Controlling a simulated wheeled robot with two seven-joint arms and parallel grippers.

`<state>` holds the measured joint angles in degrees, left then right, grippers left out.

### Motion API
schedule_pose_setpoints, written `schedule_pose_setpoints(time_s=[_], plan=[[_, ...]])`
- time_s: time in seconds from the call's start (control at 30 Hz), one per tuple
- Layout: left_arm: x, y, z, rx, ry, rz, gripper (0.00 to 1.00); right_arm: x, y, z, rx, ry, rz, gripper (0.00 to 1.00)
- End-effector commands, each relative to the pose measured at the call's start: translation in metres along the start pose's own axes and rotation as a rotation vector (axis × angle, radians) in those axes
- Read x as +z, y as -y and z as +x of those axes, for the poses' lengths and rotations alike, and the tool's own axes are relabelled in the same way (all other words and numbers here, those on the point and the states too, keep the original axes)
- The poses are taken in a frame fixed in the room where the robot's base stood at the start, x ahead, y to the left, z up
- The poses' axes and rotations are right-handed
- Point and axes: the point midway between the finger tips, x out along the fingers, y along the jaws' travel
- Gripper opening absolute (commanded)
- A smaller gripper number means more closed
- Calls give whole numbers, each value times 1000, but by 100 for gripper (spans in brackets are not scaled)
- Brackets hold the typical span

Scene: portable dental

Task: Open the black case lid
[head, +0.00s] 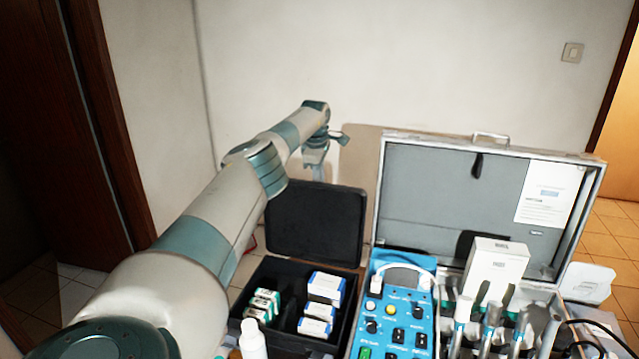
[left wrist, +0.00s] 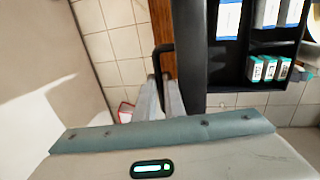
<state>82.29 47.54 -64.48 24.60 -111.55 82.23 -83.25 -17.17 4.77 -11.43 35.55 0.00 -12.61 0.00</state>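The black case (head: 337,343) stands open at the lower middle of the head view. Its black lid (head: 316,222) is raised upright at the back, with its padded inside facing me. The case also shows at the upper right of the left wrist view (left wrist: 223,75). My left gripper (head: 318,172) is at the lid's top edge. In the left wrist view its two fingers (left wrist: 160,78) are a little apart, their tips at the black handle (left wrist: 164,47). Whether they grip the handle is unclear. My right gripper is not in view.
White and blue boxes (head: 325,287) and green-white boxes (head: 262,304) lie in the case. A white bottle (head: 252,340) stands in front. At right is an open silver case (head: 384,190) with a blue control panel (head: 395,325). A wall (head: 400,70) rises behind.

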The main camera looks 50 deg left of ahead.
Motion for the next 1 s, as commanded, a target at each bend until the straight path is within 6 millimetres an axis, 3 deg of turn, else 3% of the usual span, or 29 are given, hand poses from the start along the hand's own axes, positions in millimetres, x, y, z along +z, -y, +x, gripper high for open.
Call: schedule_pose_setpoints(time_s=[0.07,0.57,0.77,1.0], plan=[[1,2,4,-5,-2,1,28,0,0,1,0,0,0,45],[0,0,-3,2,1,1,28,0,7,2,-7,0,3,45],[0,-1,-19,4,2,1,28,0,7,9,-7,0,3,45],[0,-1,-60,4,2,1,28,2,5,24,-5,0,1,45]])
